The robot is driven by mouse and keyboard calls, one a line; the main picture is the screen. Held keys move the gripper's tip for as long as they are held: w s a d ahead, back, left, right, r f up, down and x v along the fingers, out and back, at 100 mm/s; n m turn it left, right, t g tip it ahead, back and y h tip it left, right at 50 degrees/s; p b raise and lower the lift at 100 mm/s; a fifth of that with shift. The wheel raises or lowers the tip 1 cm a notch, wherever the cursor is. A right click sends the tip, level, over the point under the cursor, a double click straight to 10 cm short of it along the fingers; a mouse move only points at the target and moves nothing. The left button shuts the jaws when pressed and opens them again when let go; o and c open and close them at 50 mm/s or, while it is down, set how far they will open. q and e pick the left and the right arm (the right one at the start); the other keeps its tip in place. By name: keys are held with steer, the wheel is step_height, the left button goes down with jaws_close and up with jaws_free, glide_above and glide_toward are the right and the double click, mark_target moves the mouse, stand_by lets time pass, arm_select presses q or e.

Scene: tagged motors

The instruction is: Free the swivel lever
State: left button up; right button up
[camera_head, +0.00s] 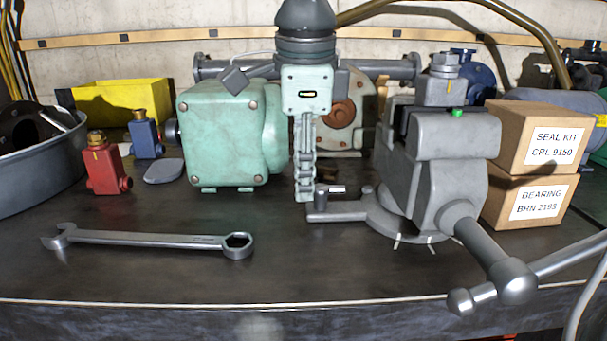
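A grey bench vise (432,165) stands on the dark workbench, its jaws on top and its long handle pointing toward the front right. At the left of its round swivel base (365,213) is a lug with a small upright post and a short light bar, which looks like the swivel lever (322,194). My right gripper (304,196) hangs straight down from above, its fingertips just left of the lever. The fingers show edge-on, one behind the other, so their opening is hidden. I cannot tell whether they touch the lever. My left gripper is out of view.
A green motor housing (222,135) stands left of my gripper. A large wrench (150,239) lies in front on the workbench (200,280). Two labelled boxes (530,200) are stacked right of the vise. The front middle of the bench is clear.

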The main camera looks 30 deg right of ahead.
step_height(320, 180, up, 11)
steer(key=s+a, duration=0.1)
steer(key=s, duration=0.1)
steer(key=shift+a, duration=0.1)
stand_by(0.5)
